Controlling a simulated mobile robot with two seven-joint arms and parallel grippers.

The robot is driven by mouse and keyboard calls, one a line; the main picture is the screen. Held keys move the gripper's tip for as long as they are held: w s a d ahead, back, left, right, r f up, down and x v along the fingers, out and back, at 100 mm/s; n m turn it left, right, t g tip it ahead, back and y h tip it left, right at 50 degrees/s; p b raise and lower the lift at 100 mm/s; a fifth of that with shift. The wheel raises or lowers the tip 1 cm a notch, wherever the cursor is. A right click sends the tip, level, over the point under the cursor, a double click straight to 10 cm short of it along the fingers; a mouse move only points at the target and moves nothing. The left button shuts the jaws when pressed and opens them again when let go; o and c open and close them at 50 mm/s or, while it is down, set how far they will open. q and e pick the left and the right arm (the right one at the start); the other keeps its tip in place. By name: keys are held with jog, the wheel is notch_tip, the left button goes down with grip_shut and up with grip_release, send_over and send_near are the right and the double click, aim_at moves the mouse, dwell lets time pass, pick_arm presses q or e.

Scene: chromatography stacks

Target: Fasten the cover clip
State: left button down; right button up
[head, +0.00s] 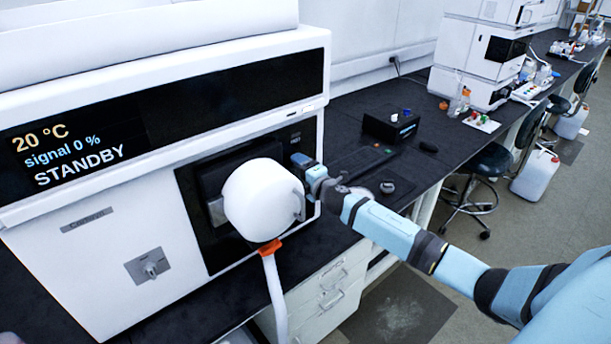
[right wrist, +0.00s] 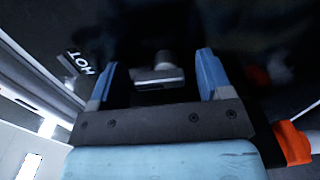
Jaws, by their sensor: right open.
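A white rounded cover (head: 262,200) stands out from the black front panel of the large white instrument. A small grey metal piece (right wrist: 158,72), perhaps the cover clip, shows in the right wrist view between the two blue fingers. My right gripper (head: 304,164) is at the upper right edge of the cover, close to the panel. In the right wrist view its fingers (right wrist: 158,84) are apart, one on each side of the grey piece, with no clear contact. The clip cannot be made out in the head view. My left gripper is not in view.
The white instrument (head: 92,240) has a display reading STANDBY. A white hose (head: 276,300) with an orange collar (head: 270,247) hangs below the cover. A HOT label (right wrist: 80,66) shows near the gripper. A black box (head: 390,126) stands on the dark bench (head: 352,112) to the right.

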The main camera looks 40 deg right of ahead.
jog(key=s+d+b, duration=0.1)
jog(key=s+b, duration=0.1)
jog(key=s, duration=1.1)
jog(key=shift+s, duration=0.35)
jog(key=s+a+f+m+g+p, duration=0.2)
jog(key=s+a+f+m, duration=0.6)
jog(key=s+a, duration=0.4)
jog(key=s+a+f+m+g+y+p, duration=0.1)
jog(key=s+a+f+m+g+p, duration=0.2)
jog(key=s+a+f+m+g, duration=0.2)
jog(key=s+a+f+m, duration=0.3)
jog(key=s+a+f, duration=0.1)
jog(key=s+a, duration=0.3)
jog(key=shift+s+y, duration=0.3)
jog(key=shift+s, duration=0.15)
jog(key=shift+f, duration=0.1)
